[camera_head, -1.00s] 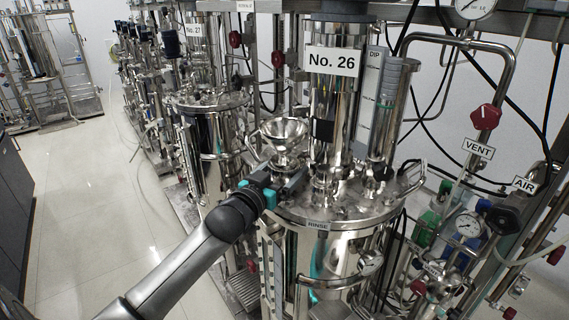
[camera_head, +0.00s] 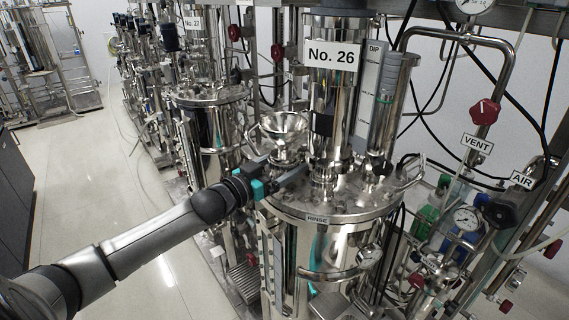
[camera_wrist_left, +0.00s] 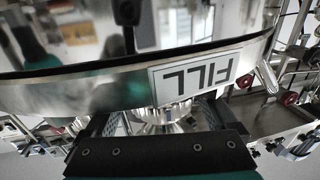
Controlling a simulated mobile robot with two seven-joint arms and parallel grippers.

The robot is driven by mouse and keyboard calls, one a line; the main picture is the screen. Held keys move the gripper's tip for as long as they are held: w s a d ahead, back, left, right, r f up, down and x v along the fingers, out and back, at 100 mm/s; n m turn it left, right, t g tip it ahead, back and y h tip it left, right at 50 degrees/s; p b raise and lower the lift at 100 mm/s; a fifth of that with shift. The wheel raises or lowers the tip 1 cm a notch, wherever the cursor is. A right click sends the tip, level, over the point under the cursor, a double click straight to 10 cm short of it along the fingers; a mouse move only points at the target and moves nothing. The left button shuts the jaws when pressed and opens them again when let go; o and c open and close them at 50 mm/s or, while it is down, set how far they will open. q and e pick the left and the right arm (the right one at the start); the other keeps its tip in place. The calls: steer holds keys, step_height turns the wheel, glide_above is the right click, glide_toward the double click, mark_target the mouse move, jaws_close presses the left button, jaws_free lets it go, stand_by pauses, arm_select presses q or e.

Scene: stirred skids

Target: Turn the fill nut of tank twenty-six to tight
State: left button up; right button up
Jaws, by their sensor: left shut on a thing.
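Tank No. 26 (camera_head: 340,245) is a shiny steel vessel with a crowded lid, at the centre of the head view. A steel funnel (camera_head: 283,127) stands at the lid's left side. The wrist view shows its rim close up with an upside-down FILL label (camera_wrist_left: 204,78). Below the funnel, my left gripper (camera_head: 287,172) reaches in from the left. Its dark fingers are shut on the ribbed metal fill nut (camera_wrist_left: 160,116), which is partly hidden by the funnel rim and gripper body. My right gripper is not in view.
A sight column (camera_head: 333,110), a grey-capped cylinder (camera_head: 390,105) and lid handles crowd the lid right of the funnel. Tank No. 27 (camera_head: 212,125) stands behind to the left. Pipes and the red VENT valve (camera_head: 485,112) are at right. The floor (camera_head: 90,185) at left is clear.

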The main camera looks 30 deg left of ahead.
arm_select(q)
steer(key=o, duration=1)
steer(key=shift+o, duration=0.2)
steer(key=shift+s, duration=0.1)
steer(key=v, duration=1.5)
steer(key=shift+p, duration=0.4)
